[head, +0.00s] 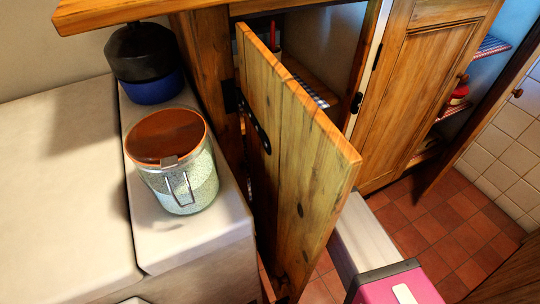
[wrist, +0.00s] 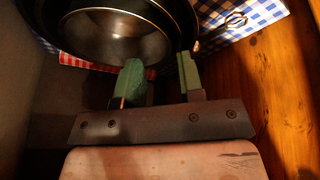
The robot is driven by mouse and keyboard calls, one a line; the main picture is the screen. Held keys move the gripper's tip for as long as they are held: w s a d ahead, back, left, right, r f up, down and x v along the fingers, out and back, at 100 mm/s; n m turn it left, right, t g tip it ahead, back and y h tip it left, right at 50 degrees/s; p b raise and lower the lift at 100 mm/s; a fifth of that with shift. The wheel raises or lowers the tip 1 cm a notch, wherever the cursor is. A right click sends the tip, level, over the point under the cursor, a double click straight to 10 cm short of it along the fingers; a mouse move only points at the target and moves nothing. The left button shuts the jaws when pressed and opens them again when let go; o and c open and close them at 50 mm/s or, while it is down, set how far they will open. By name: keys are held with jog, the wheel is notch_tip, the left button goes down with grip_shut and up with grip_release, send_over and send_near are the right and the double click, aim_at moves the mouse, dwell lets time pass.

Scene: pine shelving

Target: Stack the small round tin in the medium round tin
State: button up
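In the wrist view, a round dark metal tin (wrist: 112,40) with a shiny rim shows at the top. A larger dark round rim (wrist: 180,22) curves around its right side; I cannot tell whether the smaller one rests inside it. My gripper (wrist: 159,68) has two green fingers, set apart. The left finger overlaps the lower edge of the smaller round tin, and the right finger is by the larger rim. Whether a tin wall lies between the fingers is unclear. The tins and my gripper do not show in the head view.
An open wooden cupboard door (head: 300,150) stands close beside my arm. A glass jar (head: 180,180) with an orange lid and a dark blue pot (head: 145,62) stand on the pale counter. In the wrist view, blue checked cloth (wrist: 245,18) lies by a wooden wall (wrist: 285,85).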

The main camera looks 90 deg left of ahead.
jog(key=w+d, duration=0.6)
jog(key=w, duration=0.2)
jog(key=shift+d, duration=0.1)
dwell(0.4)
